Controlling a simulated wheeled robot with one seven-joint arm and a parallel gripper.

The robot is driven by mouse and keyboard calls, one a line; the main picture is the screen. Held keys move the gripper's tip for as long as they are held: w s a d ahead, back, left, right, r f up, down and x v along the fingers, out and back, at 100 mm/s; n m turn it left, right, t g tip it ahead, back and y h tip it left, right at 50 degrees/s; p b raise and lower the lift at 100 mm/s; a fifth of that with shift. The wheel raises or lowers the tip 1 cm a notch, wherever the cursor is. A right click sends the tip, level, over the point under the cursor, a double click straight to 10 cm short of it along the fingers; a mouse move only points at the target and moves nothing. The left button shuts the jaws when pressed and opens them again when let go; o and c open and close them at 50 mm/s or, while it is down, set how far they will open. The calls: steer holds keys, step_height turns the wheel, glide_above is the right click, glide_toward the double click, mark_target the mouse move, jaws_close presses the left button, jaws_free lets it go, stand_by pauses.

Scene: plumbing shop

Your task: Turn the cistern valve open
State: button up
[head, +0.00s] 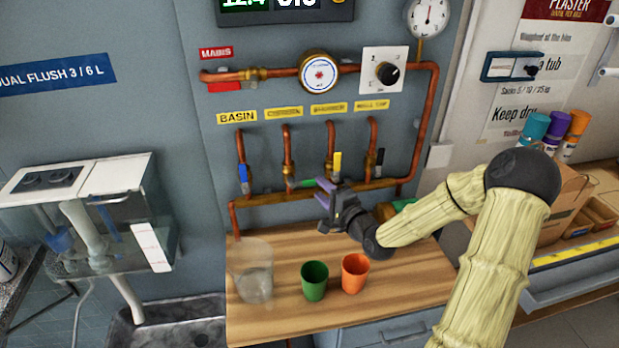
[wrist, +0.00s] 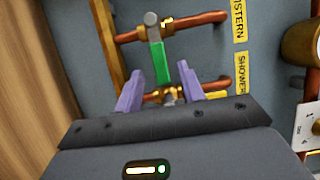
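The cistern valve's green lever (head: 303,183) sits on the second copper branch pipe from the left and lies crosswise to it, pointing right. In the wrist view the green lever (wrist: 158,62) runs from its grey pivot toward my gripper. My gripper (head: 322,190) is open at the lever's free end. In the wrist view its purple fingers (wrist: 161,82) stand apart, one on each side of the lever's end. I cannot tell whether either finger touches it. The yellow cistern label (head: 283,113) is above the branch and also shows in the wrist view (wrist: 239,20).
The blue basin lever (head: 242,175), yellow shower lever (head: 338,165) and a black lever (head: 380,160) stand upright along their pipes. The yellow one is close to my gripper. Green cup (head: 314,281), orange cup (head: 354,274) and a clear jug (head: 252,275) stand on the wooden counter below.

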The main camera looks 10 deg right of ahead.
mark_target(314, 183)
steer(key=x, duration=0.6)
steer(key=shift+w+p, duration=0.2)
steer(key=shift+p, duration=0.2)
jaws_close()
